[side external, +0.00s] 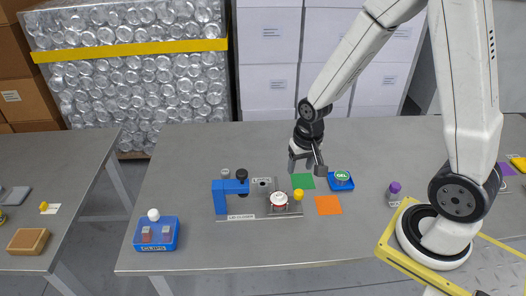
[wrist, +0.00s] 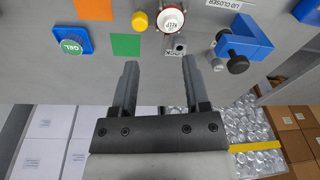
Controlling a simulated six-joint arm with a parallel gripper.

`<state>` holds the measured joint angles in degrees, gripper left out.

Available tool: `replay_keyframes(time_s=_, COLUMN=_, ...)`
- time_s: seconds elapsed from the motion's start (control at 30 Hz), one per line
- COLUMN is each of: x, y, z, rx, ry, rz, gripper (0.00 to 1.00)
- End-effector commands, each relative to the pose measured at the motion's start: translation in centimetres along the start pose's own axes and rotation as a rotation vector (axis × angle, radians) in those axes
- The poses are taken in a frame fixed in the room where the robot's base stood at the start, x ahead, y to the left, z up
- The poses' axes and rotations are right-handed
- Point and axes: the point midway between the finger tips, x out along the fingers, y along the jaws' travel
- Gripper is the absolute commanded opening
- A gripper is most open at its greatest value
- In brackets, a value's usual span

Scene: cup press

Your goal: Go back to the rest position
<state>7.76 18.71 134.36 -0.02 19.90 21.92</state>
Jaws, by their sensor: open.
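My gripper (side external: 306,160) is open and empty. It hangs above the grey table (side external: 220,150), near its back edge, behind the green square. In the wrist view my gripper (wrist: 156,85) shows two parted fingers with nothing held between them. The blue press labelled lid closer (side external: 228,194) stands left of my gripper in the side view. A round white cup with a red rim (side external: 279,199) sits on the press's plate, next to a yellow knob (side external: 298,194). The cup top also shows in the wrist view (wrist: 171,19).
A blue holder with a green gel lid (side external: 342,178) stands close to my gripper. Green (side external: 302,181) and orange (side external: 328,205) squares lie nearby. A purple-capped bottle (side external: 394,190) stands right. The back left of the table is clear.

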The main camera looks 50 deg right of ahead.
Motion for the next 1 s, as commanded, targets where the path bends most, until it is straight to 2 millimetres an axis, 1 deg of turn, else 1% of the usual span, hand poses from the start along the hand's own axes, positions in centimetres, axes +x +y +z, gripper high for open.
replay_keyframes(time_s=0.03, x=-1.0, y=-0.4, z=0.6, rx=-0.060, ry=0.015, rz=-0.008, gripper=0.60)
replay_keyframes(time_s=0.2, x=-3.5, y=-1.3, z=2.8, rx=-0.268, ry=0.056, rz=-0.028, gripper=0.60)
replay_keyframes(time_s=0.4, x=-5.2, y=-1.8, z=4.9, rx=-0.448, ry=0.091, rz=-0.041, gripper=0.60)
replay_keyframes(time_s=0.6, x=-5.7, y=-1.8, z=5.7, rx=-0.515, ry=0.103, rz=-0.045, gripper=0.60)
replay_keyframes(time_s=1.0, x=-5.7, y=-1.8, z=5.7, rx=-0.516, ry=0.103, rz=-0.045, gripper=0.60)
